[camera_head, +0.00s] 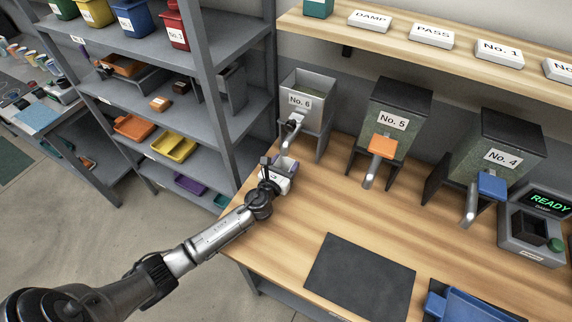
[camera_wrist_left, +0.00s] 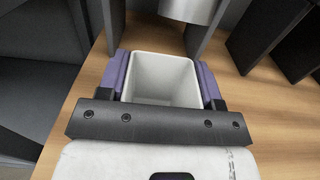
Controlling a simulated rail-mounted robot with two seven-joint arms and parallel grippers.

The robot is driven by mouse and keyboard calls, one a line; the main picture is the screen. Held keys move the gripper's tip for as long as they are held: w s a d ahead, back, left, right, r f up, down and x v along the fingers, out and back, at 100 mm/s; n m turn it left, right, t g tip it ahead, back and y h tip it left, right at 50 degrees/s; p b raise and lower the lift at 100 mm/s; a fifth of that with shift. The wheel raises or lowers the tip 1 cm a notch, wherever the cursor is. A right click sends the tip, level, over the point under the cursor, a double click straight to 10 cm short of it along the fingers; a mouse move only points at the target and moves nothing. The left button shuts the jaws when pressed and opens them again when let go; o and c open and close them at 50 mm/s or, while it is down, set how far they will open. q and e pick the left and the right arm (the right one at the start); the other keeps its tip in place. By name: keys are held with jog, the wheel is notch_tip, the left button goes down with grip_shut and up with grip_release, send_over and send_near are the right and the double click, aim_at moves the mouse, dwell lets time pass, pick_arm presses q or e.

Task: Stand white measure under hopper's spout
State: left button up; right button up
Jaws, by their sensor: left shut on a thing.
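The white measure (camera_wrist_left: 165,75) is an open, square-mouthed cup that looks empty inside. My left gripper (camera_wrist_left: 162,88) is shut on it, with a purple-padded finger on each side. In the head view my left gripper (camera_head: 280,172) is at the table's left end, in front of and below the No. 6 hopper (camera_head: 306,101); it partly hides the measure there. The hopper's metal spout (camera_wrist_left: 190,8) is at the top of the left wrist view, just beyond the measure's far rim. The measure looks upright; whether its base touches the table is hidden. My right gripper is out of view.
The No. 6 hopper's legs stand close around the measure's far side. The No. 5 hopper (camera_head: 399,108) and No. 4 hopper (camera_head: 500,145) stand to the right. A dark mat (camera_head: 360,278) lies in front. A grey shelf rack (camera_head: 232,90) stands left of the table.

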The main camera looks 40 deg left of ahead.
pick_arm(q)
jog(key=shift+f, duration=0.2)
jog(key=o, duration=1)
jog(key=shift+s+r, duration=0.1)
jog(key=shift+r, duration=0.05)
jog(key=shift+s+d, duration=0.1)
jog(key=shift+s, duration=0.15)
jog(key=p+v, duration=0.1)
jog(key=v, duration=1)
jog(key=shift+s, duration=0.2)
